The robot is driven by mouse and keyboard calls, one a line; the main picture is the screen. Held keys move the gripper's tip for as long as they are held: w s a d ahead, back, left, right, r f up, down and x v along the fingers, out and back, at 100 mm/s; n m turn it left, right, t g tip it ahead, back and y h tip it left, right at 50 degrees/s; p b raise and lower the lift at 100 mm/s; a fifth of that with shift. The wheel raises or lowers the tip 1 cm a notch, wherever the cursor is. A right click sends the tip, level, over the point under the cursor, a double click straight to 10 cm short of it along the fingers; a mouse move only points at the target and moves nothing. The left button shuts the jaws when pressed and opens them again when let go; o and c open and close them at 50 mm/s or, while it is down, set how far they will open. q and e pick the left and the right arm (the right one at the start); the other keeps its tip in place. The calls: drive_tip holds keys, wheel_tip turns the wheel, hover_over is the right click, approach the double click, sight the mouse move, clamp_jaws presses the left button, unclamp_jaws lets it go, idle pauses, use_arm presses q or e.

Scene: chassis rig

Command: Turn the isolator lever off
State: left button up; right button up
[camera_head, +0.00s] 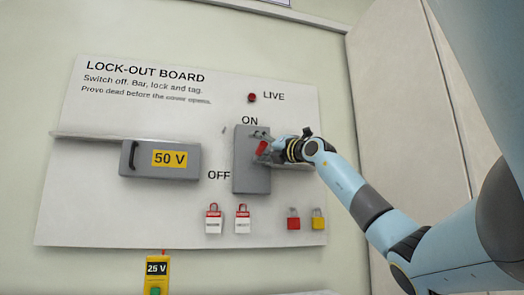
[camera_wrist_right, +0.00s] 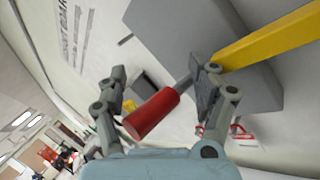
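The isolator (camera_head: 252,178) is a grey box on the lock-out board, with ON printed above it and OFF to its lower left. Its red lever handle (camera_head: 261,147) is in the upper half of the box, nearer ON. My right gripper (camera_head: 268,142) is at the lever, reaching in from the right. In the wrist view the red lever handle (camera_wrist_right: 153,114) lies between the two spread fingers of my right gripper (camera_wrist_right: 160,92). The lever's grey shaft is close to the right-hand finger; a gap shows on the other side. My left gripper is out of view.
A red LIVE lamp (camera_head: 252,97) is above the isolator. A grey 50 V box (camera_head: 160,159) is to the left. Two tags (camera_head: 242,220) and red and yellow padlocks (camera_head: 318,220) hang below. A yellow bar (camera_wrist_right: 268,36) crosses the box in the wrist view.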

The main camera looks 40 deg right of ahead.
drive_tip(key=shift+s+r, duration=0.3)
drive_tip(key=shift+r, duration=0.1)
drive_tip(key=shift+s+r, duration=0.25)
drive_tip(key=shift+s, duration=0.35)
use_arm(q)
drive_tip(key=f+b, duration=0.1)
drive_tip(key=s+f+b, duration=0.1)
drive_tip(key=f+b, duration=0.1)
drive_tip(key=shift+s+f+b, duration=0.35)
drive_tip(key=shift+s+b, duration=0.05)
use_arm(e)
drive_tip(key=s+r, duration=0.4)
drive_tip(key=s, duration=0.5)
drive_tip(key=shift+r, duration=0.4)
drive_tip(key=shift+d, duration=0.1)
